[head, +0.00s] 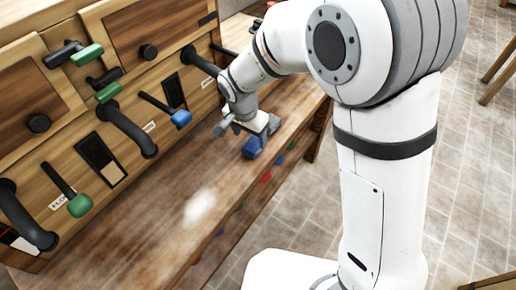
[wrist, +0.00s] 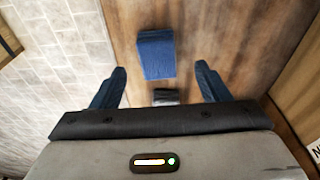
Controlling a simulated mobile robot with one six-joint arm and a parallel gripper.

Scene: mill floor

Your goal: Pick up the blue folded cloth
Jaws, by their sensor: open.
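The blue folded cloth (wrist: 156,54) lies flat on the wooden bench top in the wrist view, a small rectangle with visible layers. My gripper (wrist: 160,86) is open, with one dark blue finger on each side and nothing between the tips. The cloth is ahead of the fingers in the picture, roughly centred between them and apart from both. In the head view my gripper (head: 261,136) is low over the bench, and a blue patch just below it looks like the cloth (head: 251,149), partly covered by the gripper.
A small dark object (wrist: 166,96) lies near my palm, partly hidden. The wooden bench (head: 150,222) is mostly bare to the left. Behind it stands a wooden panel (head: 60,150) with several jutting levers, black handles and green or blue knobs. The tiled floor (head: 300,212) lies beyond the bench's front edge.

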